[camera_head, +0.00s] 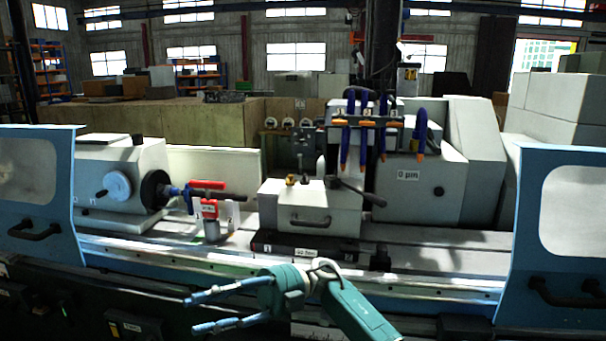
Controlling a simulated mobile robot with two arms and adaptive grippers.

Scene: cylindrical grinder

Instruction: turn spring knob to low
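No part is clearly marked as the spring knob, and I cannot tell which one it is. Small brass-coloured knobs (297,180) stand on top of the grey middle box (310,208). A small dark knob (439,191) is on the grey right housing (420,172). My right gripper (194,314) is teal with blue fingers spread apart. It is empty, points left, and appears low in front of the machine, apart from all these knobs. My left gripper is not in view.
Light-blue guards with dark handles flank the machine, one at left (30,180) and one at right (575,225). A red-topped gauge (209,210) stands on the bed left of the middle box. A black lever (358,190) sticks out. Blue hoses (382,125) hang above.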

